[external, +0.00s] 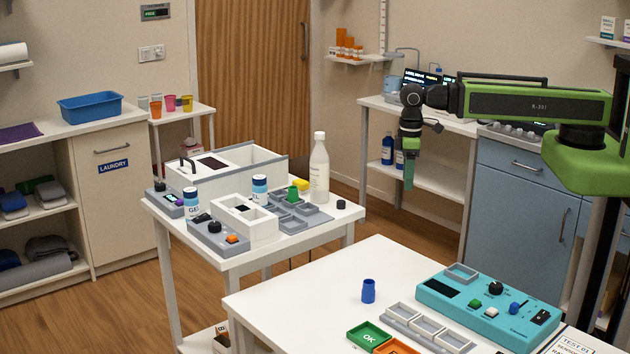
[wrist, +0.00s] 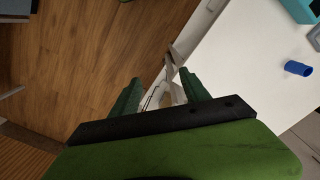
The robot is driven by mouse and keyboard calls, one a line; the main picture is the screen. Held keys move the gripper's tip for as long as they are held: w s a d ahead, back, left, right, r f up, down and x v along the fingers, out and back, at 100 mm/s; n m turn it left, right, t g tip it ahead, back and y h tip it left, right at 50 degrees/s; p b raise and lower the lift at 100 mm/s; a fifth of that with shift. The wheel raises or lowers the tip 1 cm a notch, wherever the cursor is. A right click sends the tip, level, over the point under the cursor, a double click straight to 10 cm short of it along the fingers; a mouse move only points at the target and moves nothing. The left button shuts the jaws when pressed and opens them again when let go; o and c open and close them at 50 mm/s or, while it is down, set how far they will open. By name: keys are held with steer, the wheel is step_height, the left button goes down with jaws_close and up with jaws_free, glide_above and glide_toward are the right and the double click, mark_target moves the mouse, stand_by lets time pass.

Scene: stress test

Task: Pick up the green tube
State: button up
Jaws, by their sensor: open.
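A small green piece (external: 293,193), which looks like the green tube, stands in the grey tray (external: 312,218) on the white cart at left centre. It does not show in the wrist view. My gripper (external: 409,180) hangs pointing down at upper right, well to the right of the green piece and apart from it. In the wrist view my gripper (wrist: 160,90) has its two green fingers spread with nothing held between them.
A blue tube (external: 368,291) stands on the front white table (external: 290,295), near a grey three-slot tray (external: 428,328) and a teal panel (external: 487,306). A white bottle (external: 319,170), a yellow block (external: 304,186) and a white box (external: 249,217) crowd the green piece.

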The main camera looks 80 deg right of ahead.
steer(key=w+a+r+n+t+y+p, duration=0.15)
steer(key=w+r+n+p, duration=0.35)
steer(key=w, duration=0.7)
steer(key=w+a+r+n+t+y+p, duration=0.15)
steer(key=w+r+n+p, duration=0.35)
steer(key=w, duration=0.6)
steer(key=n+g+h+b, duration=0.3)
steer(key=n+b, duration=0.4)
steer(key=b, duration=0.2)
glide_above(293, 188)
steer(key=a, duration=0.1)
step_height(293, 188, down, 9)
steer(key=shift+f, duration=0.2)
step_height(293, 188, down, 5)
steer(key=b, duration=0.5)
steer(key=shift+s+a+f+b, duration=0.1)
steer(key=shift+f+b, duration=0.05)
steer(key=shift+b, duration=0.2)
steer(key=shift+r, duration=0.2)
jaws_close()
